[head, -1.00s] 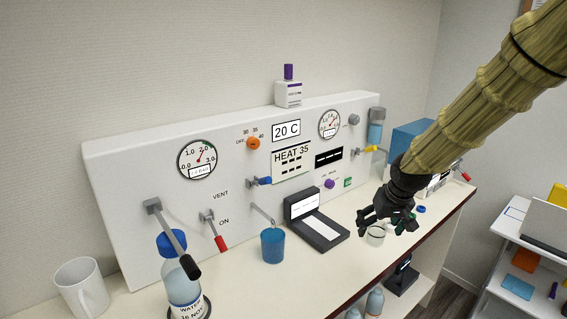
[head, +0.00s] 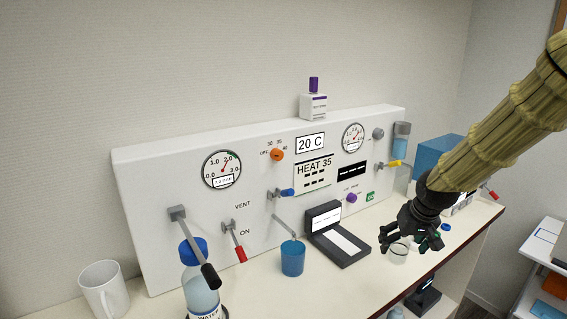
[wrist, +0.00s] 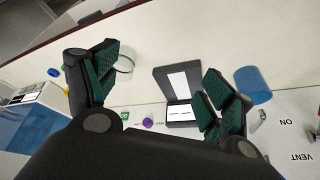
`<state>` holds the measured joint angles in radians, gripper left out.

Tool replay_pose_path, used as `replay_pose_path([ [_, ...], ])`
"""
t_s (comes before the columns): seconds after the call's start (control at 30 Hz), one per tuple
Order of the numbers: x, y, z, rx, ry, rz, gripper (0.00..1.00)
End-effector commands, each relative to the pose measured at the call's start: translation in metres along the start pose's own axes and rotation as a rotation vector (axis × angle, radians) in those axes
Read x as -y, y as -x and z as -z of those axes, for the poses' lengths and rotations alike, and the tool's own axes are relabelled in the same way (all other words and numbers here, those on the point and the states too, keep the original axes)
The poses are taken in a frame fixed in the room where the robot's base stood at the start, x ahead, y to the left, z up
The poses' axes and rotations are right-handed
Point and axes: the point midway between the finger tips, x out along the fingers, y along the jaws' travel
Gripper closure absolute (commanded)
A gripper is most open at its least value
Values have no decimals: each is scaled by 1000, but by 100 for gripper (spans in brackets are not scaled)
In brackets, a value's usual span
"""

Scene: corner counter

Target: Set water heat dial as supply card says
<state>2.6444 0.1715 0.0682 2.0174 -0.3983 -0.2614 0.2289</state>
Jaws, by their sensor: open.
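The orange heat dial (head: 277,155) is on the upper part of the white panel (head: 150,190), with OFF, 30, 35 and 40 marked around it. Its exact pointer setting is too small to tell. The supply card (head: 313,172) below the display reads HEAT 35. The display (head: 310,143) reads 20 C. My gripper (head: 411,240) is open and empty, low at the right over the counter near a clear cup, well away from the dial. In the wrist view my gripper's fingers (wrist: 155,90) are spread wide; the dial is not visible there.
A black folding scale-like device (head: 338,244) and a blue cup (head: 292,258) stand before the panel. A purple-capped bottle (head: 313,105) sits atop the panel.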

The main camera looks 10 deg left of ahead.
Motion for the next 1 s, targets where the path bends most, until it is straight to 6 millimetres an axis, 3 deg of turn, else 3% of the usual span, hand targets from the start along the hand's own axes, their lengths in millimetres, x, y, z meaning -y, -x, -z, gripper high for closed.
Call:
replay_pose_path([
  [0.47, 0, 0, 0, 0, 0, 0, 18],
  [0.63, 8, -3, 4, -20, 25, 19, 45],
  [0.77, 41, -10, 21, -110, 123, 92, 48],
  [1.0, 141, -3, 72, -443, 382, 285, 48],
])
